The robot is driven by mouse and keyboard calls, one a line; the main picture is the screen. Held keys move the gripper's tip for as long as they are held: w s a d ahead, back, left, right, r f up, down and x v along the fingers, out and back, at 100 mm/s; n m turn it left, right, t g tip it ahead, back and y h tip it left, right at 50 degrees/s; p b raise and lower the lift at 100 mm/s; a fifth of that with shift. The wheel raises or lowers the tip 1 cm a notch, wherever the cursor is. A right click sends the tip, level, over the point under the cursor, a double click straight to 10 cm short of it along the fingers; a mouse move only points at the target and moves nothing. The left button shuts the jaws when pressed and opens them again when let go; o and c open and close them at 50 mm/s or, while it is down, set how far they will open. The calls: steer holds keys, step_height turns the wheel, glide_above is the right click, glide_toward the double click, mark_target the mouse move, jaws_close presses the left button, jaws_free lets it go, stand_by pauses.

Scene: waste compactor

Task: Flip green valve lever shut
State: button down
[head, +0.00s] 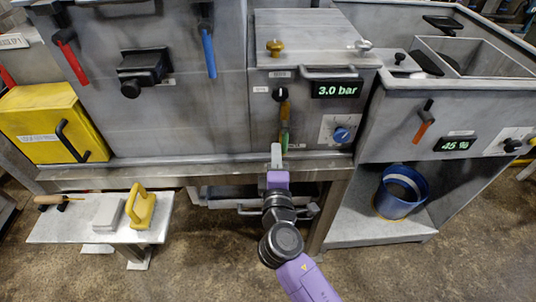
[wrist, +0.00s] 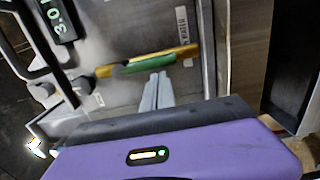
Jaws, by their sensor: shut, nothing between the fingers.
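The green valve lever (head: 285,131) is on the front of the middle grey cabinet, below a black knob and the 3.0 bar display. In the wrist view the green lever (wrist: 143,66) lies along a brass-coloured pipe (wrist: 178,54), roughly in line with it. My gripper (head: 276,149) is in front of the panel at the lever's lower end. In the wrist view its grey fingertips (wrist: 158,78) are together, empty, and close to the green lever. I cannot tell whether they touch it. In the head view my fingers hide part of the panel near the lever's lower end.
The 3.0 bar display (head: 337,89) and a blue dial (head: 341,134) are to the right of the lever. A black knob (head: 281,94) is above it. A red lever (head: 73,59) and a blue lever (head: 209,53) are on the left cabinet. A bench edge (head: 200,172) runs below.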

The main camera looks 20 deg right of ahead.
steer(key=shift+s+d+f+n, duration=0.15)
steer(key=shift+d+n, duration=0.25)
steer(key=shift+n, duration=0.2)
stand_by(0.4)
steer(key=s+d+r+n+p, duration=0.2)
steer(key=d+n+p, duration=0.5)
steer(key=n, duration=0.9)
steer(key=shift+r+t+y+p, duration=0.3)
steer(key=shift+r+t+p, duration=0.1)
steer(key=shift+r+p, duration=0.55)
steer(key=shift+s, duration=0.1)
steer(key=shift+f, duration=0.1)
steer(key=s+a+f+b, duration=0.3)
steer(key=s+f+b, duration=0.1)
steer(key=s, duration=0.6)
steer(key=shift+s+a+f+b, duration=0.15)
steer(key=shift+f+b, duration=0.1)
steer(key=shift+b, duration=0.3)
